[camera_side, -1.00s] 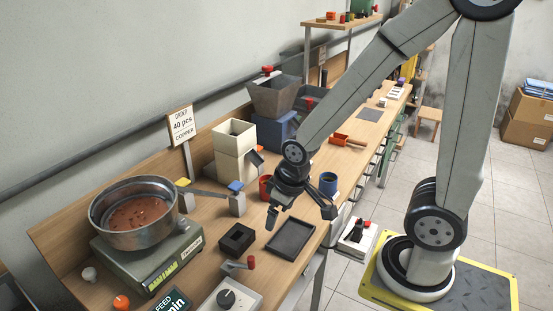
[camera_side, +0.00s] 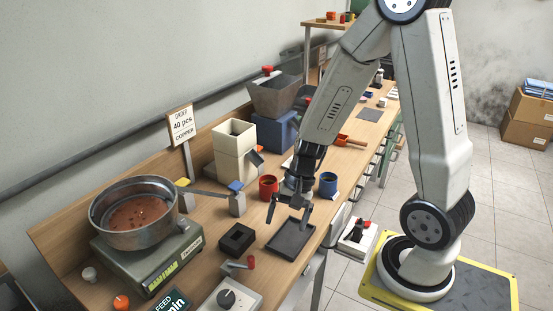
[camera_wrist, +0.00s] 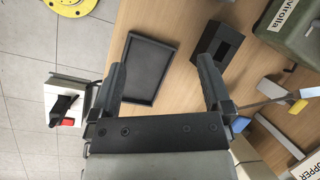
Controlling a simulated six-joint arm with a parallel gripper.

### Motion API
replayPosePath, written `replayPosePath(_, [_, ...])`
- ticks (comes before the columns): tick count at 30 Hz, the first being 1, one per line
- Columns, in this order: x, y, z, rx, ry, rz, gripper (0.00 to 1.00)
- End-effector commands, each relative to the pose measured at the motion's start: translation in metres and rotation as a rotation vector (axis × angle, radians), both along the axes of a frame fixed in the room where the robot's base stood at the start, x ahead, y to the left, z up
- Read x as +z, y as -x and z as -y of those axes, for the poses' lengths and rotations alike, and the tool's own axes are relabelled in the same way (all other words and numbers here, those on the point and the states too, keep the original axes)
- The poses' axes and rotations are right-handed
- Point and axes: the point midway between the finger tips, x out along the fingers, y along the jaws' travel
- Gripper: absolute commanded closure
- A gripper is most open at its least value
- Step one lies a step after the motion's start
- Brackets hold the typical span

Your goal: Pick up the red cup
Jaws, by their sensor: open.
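The red cup (camera_side: 268,187) stands upright on the wooden bench in the side view, just left of my gripper. My gripper (camera_side: 288,218) points down above the bench, its two fingers spread apart with nothing between them. It is over the far end of the black tray (camera_side: 291,238), to the right of the red cup and apart from it. In the wrist view my open gripper (camera_wrist: 160,88) shows with the black tray (camera_wrist: 147,68) between and beyond its fingers. The red cup does not show in the wrist view.
A blue cup (camera_side: 328,184) stands right of my gripper. A black square block with a recess (camera_side: 237,239) lies left of the tray. A cream hopper box (camera_side: 233,155) and a scale with a metal bowl (camera_side: 134,222) stand further left. The bench's front edge is close on the right.

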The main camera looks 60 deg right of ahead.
Motion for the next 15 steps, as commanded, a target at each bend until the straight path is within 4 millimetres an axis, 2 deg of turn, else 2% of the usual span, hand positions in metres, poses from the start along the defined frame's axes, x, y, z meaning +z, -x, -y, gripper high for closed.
replayPosePath(8, [-0.01, -0.023, 0.02, -0.472, -0.269, -0.068, 0.0])
replayPosePath(15, [-0.015, -0.051, 0.056, -0.873, -0.509, -0.066, 0.0])
